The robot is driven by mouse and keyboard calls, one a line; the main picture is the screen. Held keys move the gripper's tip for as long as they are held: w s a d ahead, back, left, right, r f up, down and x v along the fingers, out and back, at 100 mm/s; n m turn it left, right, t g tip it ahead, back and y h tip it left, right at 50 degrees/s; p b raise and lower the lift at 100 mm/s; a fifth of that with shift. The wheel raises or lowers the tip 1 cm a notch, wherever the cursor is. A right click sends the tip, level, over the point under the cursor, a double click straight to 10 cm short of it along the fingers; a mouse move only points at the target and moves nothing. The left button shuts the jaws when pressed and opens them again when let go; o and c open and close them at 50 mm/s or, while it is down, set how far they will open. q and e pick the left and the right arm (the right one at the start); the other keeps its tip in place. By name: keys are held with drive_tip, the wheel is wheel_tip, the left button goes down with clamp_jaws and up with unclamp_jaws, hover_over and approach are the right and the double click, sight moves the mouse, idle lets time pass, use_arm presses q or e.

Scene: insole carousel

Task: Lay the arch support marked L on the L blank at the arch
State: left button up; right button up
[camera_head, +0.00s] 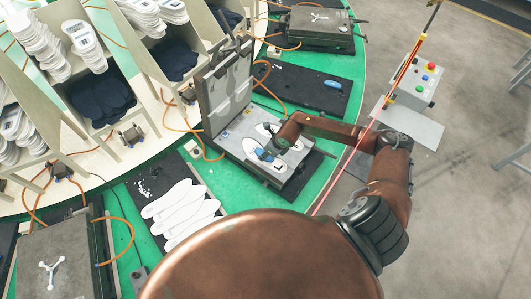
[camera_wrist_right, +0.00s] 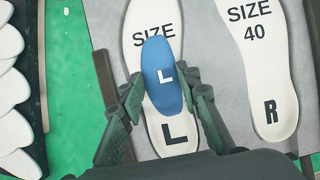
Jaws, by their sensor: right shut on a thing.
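The blue arch support marked L (camera_wrist_right: 165,76) is between the fingers of my right gripper (camera_wrist_right: 163,82), which is shut on it. It lies over the middle of the white L blank (camera_wrist_right: 171,134), its long side roughly along the blank. I cannot tell whether it touches the blank. In the head view my right gripper (camera_head: 272,150) is over the open press, with blue of the support (camera_head: 263,155) showing beside it. The R blank (camera_wrist_right: 268,75), marked size 40, lies to the right, bare. My left gripper is not in view.
The open press (camera_head: 238,147) has its lid raised at the back left. White insoles (camera_head: 180,212) lie on a dark mat to the left. A blue piece (camera_head: 333,84) lies on another mat behind. A button box (camera_head: 415,85) stands at the right.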

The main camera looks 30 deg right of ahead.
drive_tip(key=shift+s+f, duration=0.25)
drive_tip(key=shift+f, duration=0.1)
drive_tip(key=o, duration=0.9)
drive_tip(key=shift+w+f, duration=0.1)
drive_tip(key=shift+f, duration=0.05)
drive_tip(key=shift+r, duration=0.2)
drive_tip(key=shift+d+r, duration=0.1)
drive_tip(key=shift+r, duration=0.1)
drive_tip(key=v, duration=1.1)
drive_tip(key=shift+r, duration=0.2)
